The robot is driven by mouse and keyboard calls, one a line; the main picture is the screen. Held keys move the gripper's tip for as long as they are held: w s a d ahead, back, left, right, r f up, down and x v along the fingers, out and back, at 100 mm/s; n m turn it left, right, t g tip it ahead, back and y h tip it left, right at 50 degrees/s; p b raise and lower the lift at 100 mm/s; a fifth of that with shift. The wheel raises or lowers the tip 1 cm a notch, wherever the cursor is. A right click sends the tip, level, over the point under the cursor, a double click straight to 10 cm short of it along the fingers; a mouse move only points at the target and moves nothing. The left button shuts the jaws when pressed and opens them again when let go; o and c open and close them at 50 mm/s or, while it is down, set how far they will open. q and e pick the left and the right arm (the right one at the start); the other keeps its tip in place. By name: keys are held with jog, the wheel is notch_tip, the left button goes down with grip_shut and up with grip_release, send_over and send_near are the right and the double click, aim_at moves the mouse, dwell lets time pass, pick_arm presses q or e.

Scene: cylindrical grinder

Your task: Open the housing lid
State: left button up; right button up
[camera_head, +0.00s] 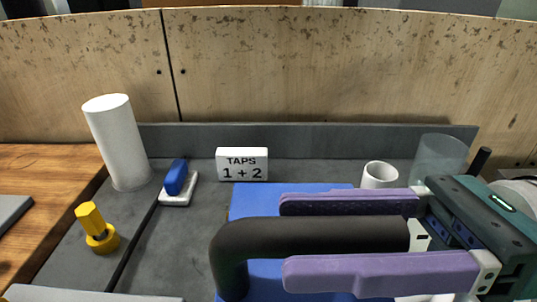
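A thick black curved handle (310,236) runs across the lower middle and bends down at its left end. It stands above a blue surface (290,190), which seems to be the housing lid. How the handle joins it is hidden. My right gripper (285,238) comes in from the right, its two purple fingers pointing left. One finger lies on the far side of the handle and one on the near side. Whether both fingers press on the handle I cannot tell. My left gripper is not in view.
A white cup (379,175) and a clear cylinder (440,158) are behind my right gripper.

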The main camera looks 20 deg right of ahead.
grip_shut()
dwell(1.2)
